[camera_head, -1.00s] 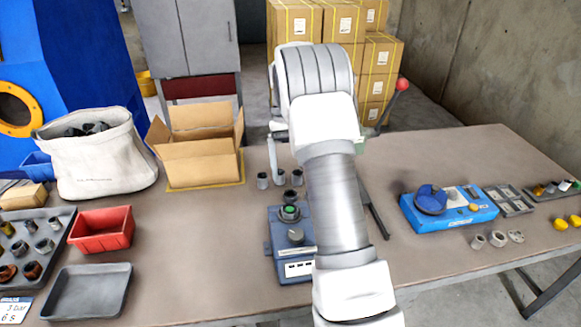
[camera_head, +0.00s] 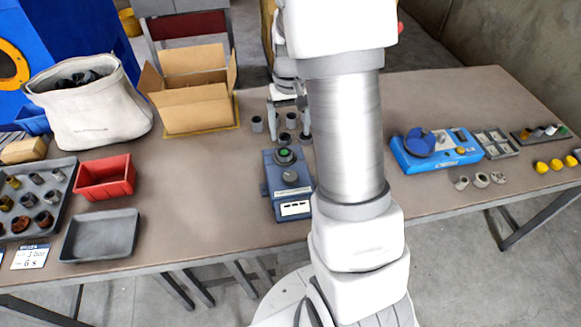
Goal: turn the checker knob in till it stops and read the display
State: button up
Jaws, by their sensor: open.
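The checker (camera_head: 272,203), a small blue-grey box, stands on the table near the middle. A dark grey round knob (camera_head: 290,176) is on its top face. Behind the knob is a dark round part with a green top (camera_head: 284,154). A white display panel (camera_head: 295,209) with small dark marks is on the front; I cannot read it at this size. My gripper (camera_head: 288,117) is behind the checker, fingers pointing down and apart, among small grey cylinders (camera_head: 291,121). Nothing shows held. My arm covers the area right of the checker.
A red bin (camera_head: 105,178), an empty grey tray (camera_head: 100,236) and a tray of parts (camera_head: 38,200) lie left. A cardboard box (camera_head: 195,105) and a white sack (camera_head: 90,110) stand behind. A blue device (camera_head: 440,150) is at right. The table left of the checker is clear.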

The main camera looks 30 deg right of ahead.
aim_at(290, 176)
notch_tip(290, 176, down, 17)
jog(key=shift+s+f, duration=0.1)
jog(key=shift+f, duration=0.1)
dwell(0.4)
jog(key=shift+c, duration=0.3)
jog(key=c, duration=1.3)
jog(key=shift+b, duration=0.3)
jog(key=shift+m, duration=0.4)
jog(key=m+b, duration=0.1)
jog(key=m, duration=0.1)
jog(key=shift+m, duration=2.8)
